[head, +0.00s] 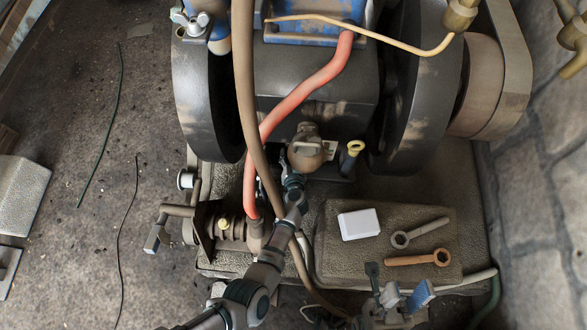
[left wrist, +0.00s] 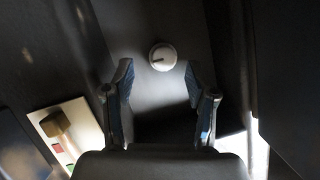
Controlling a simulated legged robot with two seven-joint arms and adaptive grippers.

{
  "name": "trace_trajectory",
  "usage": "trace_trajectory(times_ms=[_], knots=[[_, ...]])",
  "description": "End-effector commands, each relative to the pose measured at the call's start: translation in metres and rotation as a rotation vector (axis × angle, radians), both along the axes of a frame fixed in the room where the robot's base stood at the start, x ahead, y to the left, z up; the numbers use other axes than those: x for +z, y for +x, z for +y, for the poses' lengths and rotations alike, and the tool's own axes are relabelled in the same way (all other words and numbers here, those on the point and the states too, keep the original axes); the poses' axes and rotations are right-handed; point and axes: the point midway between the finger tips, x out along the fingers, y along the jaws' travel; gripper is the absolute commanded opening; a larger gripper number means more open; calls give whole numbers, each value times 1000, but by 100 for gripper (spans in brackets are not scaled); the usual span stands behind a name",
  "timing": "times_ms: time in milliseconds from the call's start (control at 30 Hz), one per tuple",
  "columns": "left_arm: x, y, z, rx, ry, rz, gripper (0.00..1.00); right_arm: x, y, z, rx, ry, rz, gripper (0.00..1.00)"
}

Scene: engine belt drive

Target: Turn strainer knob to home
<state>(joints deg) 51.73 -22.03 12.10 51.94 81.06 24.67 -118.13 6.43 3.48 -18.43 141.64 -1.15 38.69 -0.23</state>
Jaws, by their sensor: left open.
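A round, pale knob (left wrist: 163,56) with a dark pointer line toward the left sits on a dark grey surface in the left wrist view. My left gripper (left wrist: 157,74) is open, with its two blue-padded fingers on either side of the line to the knob. The knob lies just beyond the fingertips, with no contact visible. In the head view my left arm reaches up to the engine's front, and its gripper is largely hidden there. I cannot make out this knob in the head view. My right gripper (head: 398,287) is open and empty at the bottom.
The engine has two large black flywheels (head: 420,90). A red hose (head: 310,88) and a brown hose (head: 243,75) cross close to my left arm. A brass-coloured handle (left wrist: 55,124) is at the left.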

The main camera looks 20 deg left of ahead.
Motion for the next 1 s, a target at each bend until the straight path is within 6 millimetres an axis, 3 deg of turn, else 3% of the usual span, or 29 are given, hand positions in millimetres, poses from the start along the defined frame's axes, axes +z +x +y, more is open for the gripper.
trace_trajectory(times_ms=[400, 867, 1000], knots=[[23, -57, -22, 0, 2, 0, 57, 0, 0, 0, 0, 0, 1, 40], [28, -63, -24, 0, 2, 0, 57, 0, 1, 0, 0, -1, 2, 40], [39, -60, -8, 18, 36, -15, 57, 4, 5, 3, 1, -12, 22, 40]])
